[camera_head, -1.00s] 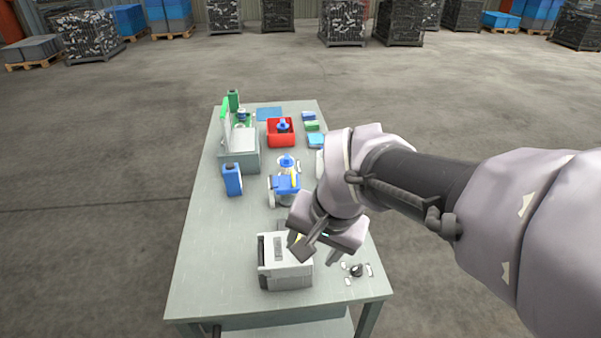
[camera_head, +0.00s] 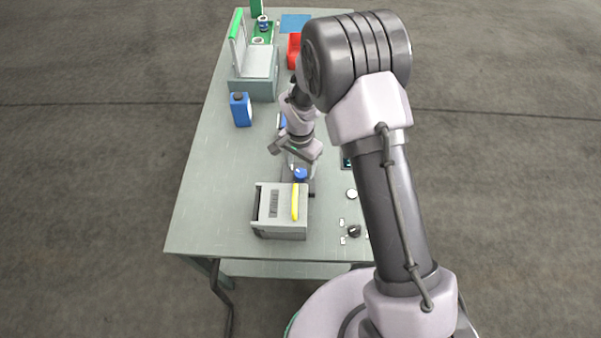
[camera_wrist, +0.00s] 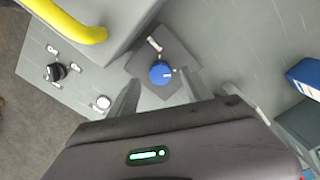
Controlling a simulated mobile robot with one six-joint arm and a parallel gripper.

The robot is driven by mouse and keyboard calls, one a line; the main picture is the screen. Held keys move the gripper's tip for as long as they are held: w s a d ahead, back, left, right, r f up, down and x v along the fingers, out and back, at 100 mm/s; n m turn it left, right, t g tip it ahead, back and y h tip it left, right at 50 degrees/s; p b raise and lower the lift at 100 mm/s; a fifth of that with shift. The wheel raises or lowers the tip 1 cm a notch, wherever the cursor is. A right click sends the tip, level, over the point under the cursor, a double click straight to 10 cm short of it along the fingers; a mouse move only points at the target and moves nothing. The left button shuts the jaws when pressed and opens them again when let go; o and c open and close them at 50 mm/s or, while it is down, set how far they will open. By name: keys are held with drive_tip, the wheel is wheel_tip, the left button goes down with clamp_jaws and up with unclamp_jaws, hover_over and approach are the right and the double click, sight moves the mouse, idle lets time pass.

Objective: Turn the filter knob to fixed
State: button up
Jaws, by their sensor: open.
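A round blue knob (camera_wrist: 161,72) sits on a dark grey square plate (camera_wrist: 178,45) with small white labels, too small to read. One label is at the knob's upper left and one is close to its right. In the head view the blue knob (camera_head: 300,174) is just behind the grey box with the yellow handle. My gripper (camera_head: 293,160) is over the knob, pointing down. In the wrist view its two fingers are apart, with the knob between and slightly beyond their tips. I cannot tell whether they touch it.
A grey box (camera_head: 280,226) with a yellow handle (camera_head: 295,203) stands close to my gripper. A black knob (camera_head: 353,231) with white labels and a white disc (camera_head: 352,194) are at the right. A blue bottle (camera_head: 241,110) stands left.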

sight(301, 173)
drive_tip(key=shift+f+b, duration=0.3)
drive_tip(key=shift+f, duration=1.5)
drive_tip(key=shift+c, duration=0.4)
clamp_jaws()
